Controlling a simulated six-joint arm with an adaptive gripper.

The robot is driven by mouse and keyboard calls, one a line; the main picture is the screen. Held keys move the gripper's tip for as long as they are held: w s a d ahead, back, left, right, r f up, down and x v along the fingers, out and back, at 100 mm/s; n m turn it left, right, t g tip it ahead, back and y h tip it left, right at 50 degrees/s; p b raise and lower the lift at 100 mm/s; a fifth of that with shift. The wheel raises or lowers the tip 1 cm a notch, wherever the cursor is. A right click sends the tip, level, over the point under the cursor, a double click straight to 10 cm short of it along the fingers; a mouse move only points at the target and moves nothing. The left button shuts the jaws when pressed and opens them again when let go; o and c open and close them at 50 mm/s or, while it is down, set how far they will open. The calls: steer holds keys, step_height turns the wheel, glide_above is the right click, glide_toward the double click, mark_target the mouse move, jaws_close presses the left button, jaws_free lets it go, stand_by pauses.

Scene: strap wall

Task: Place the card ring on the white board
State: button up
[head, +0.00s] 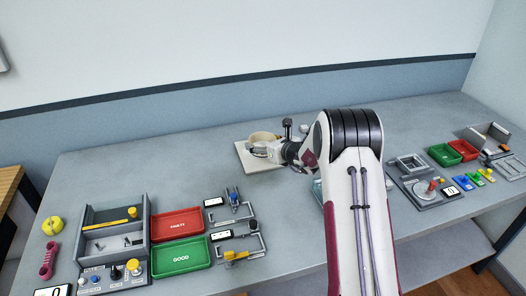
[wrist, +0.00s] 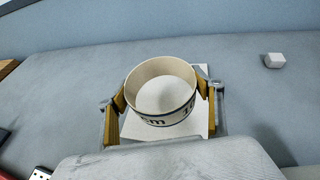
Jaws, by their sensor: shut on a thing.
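The card ring (wrist: 161,112) is a cream-coloured round band with dark lettering and a blue line on its outside. My gripper (wrist: 160,99) is shut on it, with one yellow-brown finger pad on each side. In the wrist view the white board (wrist: 194,131) shows beneath and behind the ring. In the head view the ring (head: 262,138) is over the white board (head: 247,162) at the back of the table, partly hidden by my gripper (head: 272,150). I cannot tell whether the ring touches the board.
A small white block (wrist: 274,60) lies on the table to the right of the board. A red tray (head: 177,225), a green tray (head: 181,257) and a grey bin (head: 112,232) stand at the front left.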

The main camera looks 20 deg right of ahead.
steer(key=shift+f, duration=1.9)
steer(key=shift+f, duration=0.1)
steer(key=o, duration=0.7)
steer(key=shift+v, duration=6.1)
steer(key=shift+w, duration=0.1)
